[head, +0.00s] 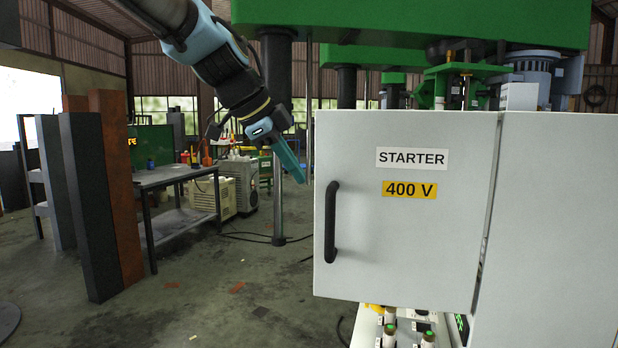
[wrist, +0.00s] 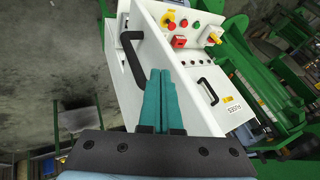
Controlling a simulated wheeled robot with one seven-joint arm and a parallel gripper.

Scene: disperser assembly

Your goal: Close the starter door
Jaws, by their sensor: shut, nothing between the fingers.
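The starter door (head: 410,245) is a pale grey panel marked "STARTER" and "400 V", beside the larger grey cabinet face (head: 560,220). A dark slanted seam runs between them. How far the door stands ajar is hard to tell. Its black handle (head: 331,222) is upright near the left edge; a black handle also shows in the wrist view (wrist: 129,52), just left of the fingertips. My gripper (head: 301,181) has teal fingers pressed together and empty, pointing down near the door's upper left edge. The fingers (wrist: 160,75) also show in the wrist view. Contact with the door cannot be made out.
A white control panel with a red switch (wrist: 179,41) and several buttons shows in the wrist view. Several green-topped parts (head: 389,330) sit below the door. A workbench (head: 175,178) and tall posts (head: 85,205) stand left. Floor between bench and door is mostly clear.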

